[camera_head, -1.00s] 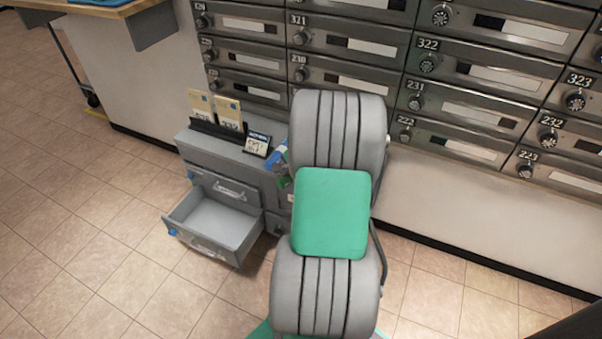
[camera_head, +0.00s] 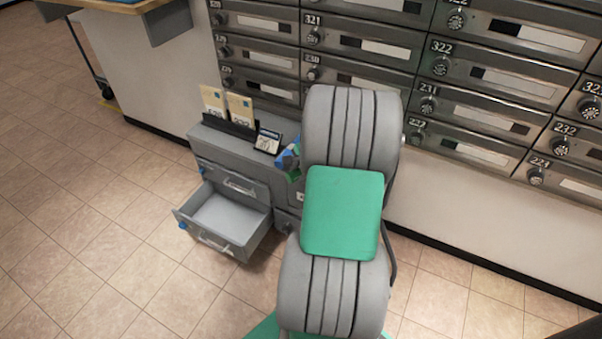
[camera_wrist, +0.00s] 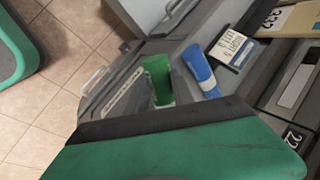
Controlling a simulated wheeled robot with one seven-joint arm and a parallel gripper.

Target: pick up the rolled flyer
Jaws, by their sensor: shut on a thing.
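A blue tube, which looks like the rolled flyer (camera_wrist: 201,70), lies slantwise beside the small sign at the cabinet top in the wrist view. Its blue surface also shows just left of my arm in the head view (camera_head: 288,157). My gripper's green body fills the bottom of the wrist view. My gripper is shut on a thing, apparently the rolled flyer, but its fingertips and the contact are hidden.
The grey cabinet (camera_head: 233,157) has an open, empty-looking drawer (camera_head: 228,218). Cards (camera_head: 226,107) and a small sign (camera_head: 267,140) stand on top. A wall of mailboxes (camera_head: 480,85) is behind. A counter (camera_head: 110,8) is at upper left. The tiled floor at left is clear.

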